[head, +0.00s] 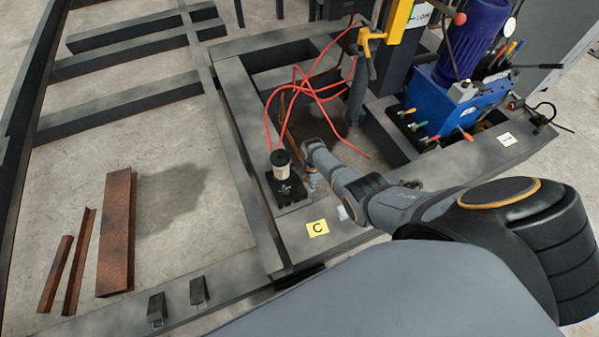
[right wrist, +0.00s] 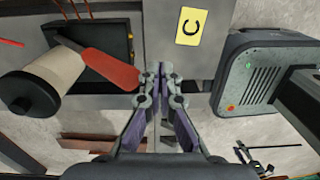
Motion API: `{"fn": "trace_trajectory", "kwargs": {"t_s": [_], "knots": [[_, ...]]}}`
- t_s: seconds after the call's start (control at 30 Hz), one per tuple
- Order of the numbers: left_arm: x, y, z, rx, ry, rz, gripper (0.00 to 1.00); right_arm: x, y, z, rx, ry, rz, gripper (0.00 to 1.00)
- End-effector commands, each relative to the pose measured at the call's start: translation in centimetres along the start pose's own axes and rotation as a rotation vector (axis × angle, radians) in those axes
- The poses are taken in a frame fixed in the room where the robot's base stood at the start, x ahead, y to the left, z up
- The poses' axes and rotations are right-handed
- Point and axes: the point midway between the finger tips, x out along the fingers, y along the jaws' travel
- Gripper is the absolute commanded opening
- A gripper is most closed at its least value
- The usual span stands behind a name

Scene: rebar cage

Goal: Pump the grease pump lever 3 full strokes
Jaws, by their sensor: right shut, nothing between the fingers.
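The grease pump shows in the head view as a black base with a cream reservoir (head: 281,163), on the frame beside the yellow C label. In the right wrist view its cream reservoir (right wrist: 50,77) and black base (right wrist: 100,50) are at upper left. The red lever (right wrist: 108,68) slants from the base down to the right, its end close to my right gripper's left fingertip. I cannot tell whether they touch. My right gripper (right wrist: 160,75) is shut with nothing between its fingers. In the head view it is small and partly hidden beside the pump. My left gripper is out of view.
The yellow C label (head: 318,228) lies on the frame in front of the pump. Red hoses (head: 305,88) loop behind the pump. A blue hydraulic unit (head: 440,97) stands at the right. Rusty steel pieces (head: 117,230) lie on the floor at left.

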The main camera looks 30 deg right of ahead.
Motion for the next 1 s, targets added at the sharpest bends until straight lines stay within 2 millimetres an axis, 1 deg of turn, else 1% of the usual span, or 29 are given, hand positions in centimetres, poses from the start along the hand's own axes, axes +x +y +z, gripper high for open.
{"fn": "trace_trajectory", "kwargs": {"t_s": [0.13,0.47,0.73,1.0], "knots": [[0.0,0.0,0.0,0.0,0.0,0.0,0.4,0.6,-0.5,0.0,0.0,0.0,0.001,0.0],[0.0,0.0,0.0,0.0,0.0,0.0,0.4,0.7,-0.6,0.0,0.0,0.0,0.0,0.0],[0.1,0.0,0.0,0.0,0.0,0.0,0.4,1.7,-1.4,0.0,0.0,0.0,-0.001,0.0],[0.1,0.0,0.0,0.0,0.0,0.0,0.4,1.7,-1.4,0.0,0.0,0.0,0.0,0.0]]}}
